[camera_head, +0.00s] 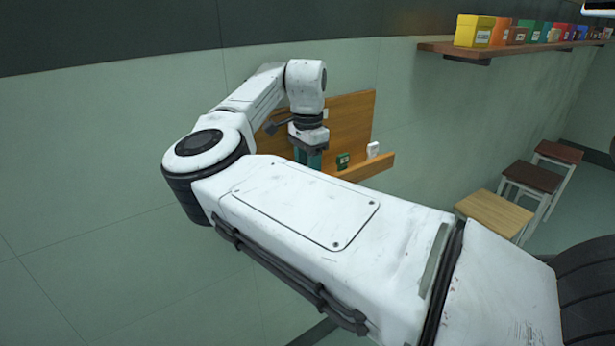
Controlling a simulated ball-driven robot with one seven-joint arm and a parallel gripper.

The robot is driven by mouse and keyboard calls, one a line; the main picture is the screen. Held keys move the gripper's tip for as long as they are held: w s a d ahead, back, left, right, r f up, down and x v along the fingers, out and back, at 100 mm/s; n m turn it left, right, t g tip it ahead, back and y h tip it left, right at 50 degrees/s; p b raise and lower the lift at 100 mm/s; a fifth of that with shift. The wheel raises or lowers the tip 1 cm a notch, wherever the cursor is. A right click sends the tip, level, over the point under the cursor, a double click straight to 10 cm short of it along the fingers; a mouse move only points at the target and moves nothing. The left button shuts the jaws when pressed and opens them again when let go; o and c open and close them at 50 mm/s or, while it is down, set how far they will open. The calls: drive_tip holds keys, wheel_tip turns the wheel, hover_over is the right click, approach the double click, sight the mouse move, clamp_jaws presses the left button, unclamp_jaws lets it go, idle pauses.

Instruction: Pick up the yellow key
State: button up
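I see no yellow key in this view; my arm hides part of the wooden board (348,112) on the wall. My gripper (310,148) is small and far off, in front of the board and just above its ledge. A teal thing (308,158) shows right below the gripper; I cannot tell whether the gripper touches it. The fingers are too small and hidden to show whether they are open or shut.
A small green item (343,161) and a white item (373,149) are at the board's ledge (369,167). A wall shelf (450,48) with several coloured boxes is at upper right. Stools (495,213) stand below it.

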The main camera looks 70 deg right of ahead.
clamp_jaws()
idle(0.3)
drive_tip(key=shift+r, duration=0.15)
drive_tip(key=shift+r, duration=0.25)
wheel_tip(320, 180, up, 2)
drive_tip(key=shift+r, duration=0.1)
drive_tip(key=s+a+r+b, duration=0.1)
drive_tip(key=s+a+r, duration=0.5)
drive_tip(key=a+r, duration=0.4)
drive_tip(key=shift+s+a, duration=0.25)
drive_tip(key=shift+a, duration=0.95)
